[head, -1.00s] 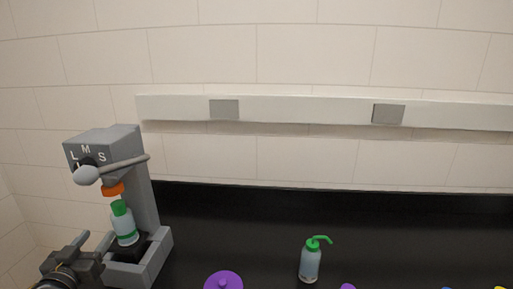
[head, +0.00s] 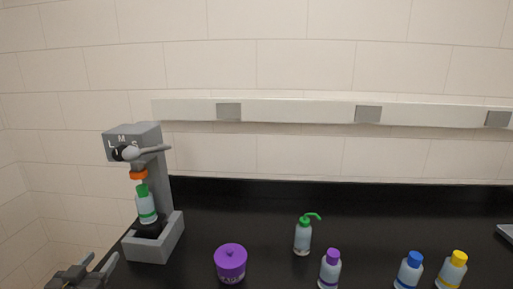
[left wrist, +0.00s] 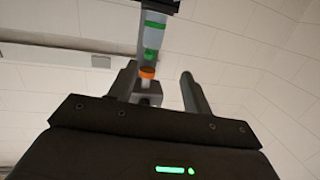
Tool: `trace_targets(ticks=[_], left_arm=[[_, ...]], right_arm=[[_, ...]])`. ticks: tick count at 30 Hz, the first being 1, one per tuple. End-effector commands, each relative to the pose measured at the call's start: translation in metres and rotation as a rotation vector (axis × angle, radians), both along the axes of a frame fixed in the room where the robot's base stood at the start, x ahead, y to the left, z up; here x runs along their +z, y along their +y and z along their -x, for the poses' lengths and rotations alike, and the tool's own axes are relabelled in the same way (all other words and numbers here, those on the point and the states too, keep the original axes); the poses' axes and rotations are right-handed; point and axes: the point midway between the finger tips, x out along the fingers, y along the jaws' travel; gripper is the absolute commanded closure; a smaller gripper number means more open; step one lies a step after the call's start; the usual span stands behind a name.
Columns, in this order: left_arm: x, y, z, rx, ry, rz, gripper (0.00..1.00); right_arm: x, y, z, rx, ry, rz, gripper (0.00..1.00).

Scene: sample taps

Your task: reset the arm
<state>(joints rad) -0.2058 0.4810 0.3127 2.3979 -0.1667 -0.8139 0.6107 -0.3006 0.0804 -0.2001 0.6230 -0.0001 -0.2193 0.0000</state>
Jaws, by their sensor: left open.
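My left gripper (head: 97,265) shows at the lower left edge of the head view. It is open and empty, in front of the grey tap stand and apart from it. In the left wrist view its two fingers (left wrist: 158,88) stand apart, with the stand's orange nozzle (left wrist: 148,73) and the green-capped bottle (left wrist: 153,36) beyond them, seen upside down. In the head view the grey tap stand (head: 172,192) carries the letters L, M and S and a grey lever. The clear bottle with a green cap (head: 146,207) is upright in its base, under the nozzle. My right gripper is out of view.
A purple lidded jar (head: 230,264), a green-spouted wash bottle (head: 303,238) and bottles with purple (head: 329,270), blue (head: 408,272) and yellow (head: 452,270) caps stand on the black bench (head: 390,215). A pale rail (head: 295,111) runs along the wall. The bench behind the bottles is clear.

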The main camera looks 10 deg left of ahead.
Motion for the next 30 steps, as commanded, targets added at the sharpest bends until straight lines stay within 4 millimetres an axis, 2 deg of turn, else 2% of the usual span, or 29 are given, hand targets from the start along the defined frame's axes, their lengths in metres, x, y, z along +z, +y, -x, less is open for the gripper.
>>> trace_targets(ticks=[8, 13, 18, 21, 25, 30], left_arm=[[-0.068, -0.024, 0.025, 0.015, 0.215, -0.001, 0.50], [-0.125, -0.053, 0.057, 0.000, 0.421, -0.006, 0.50], [-0.187, -0.096, 0.110, -0.053, 0.685, -0.012, 0.50], [-0.214, -0.122, 0.144, -0.101, 0.831, -0.015, 0.50], [-0.238, -0.152, 0.186, -0.172, 0.993, -0.013, 0.50], [-0.256, -0.189, 0.236, -0.272, 1.168, -0.003, 0.50]], right_arm=[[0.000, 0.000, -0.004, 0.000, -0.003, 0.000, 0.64], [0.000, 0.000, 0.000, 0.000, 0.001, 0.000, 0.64], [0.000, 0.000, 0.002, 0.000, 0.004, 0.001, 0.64], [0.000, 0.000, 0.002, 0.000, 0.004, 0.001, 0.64], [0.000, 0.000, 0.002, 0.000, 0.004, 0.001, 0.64], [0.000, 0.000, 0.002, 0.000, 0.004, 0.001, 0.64]])
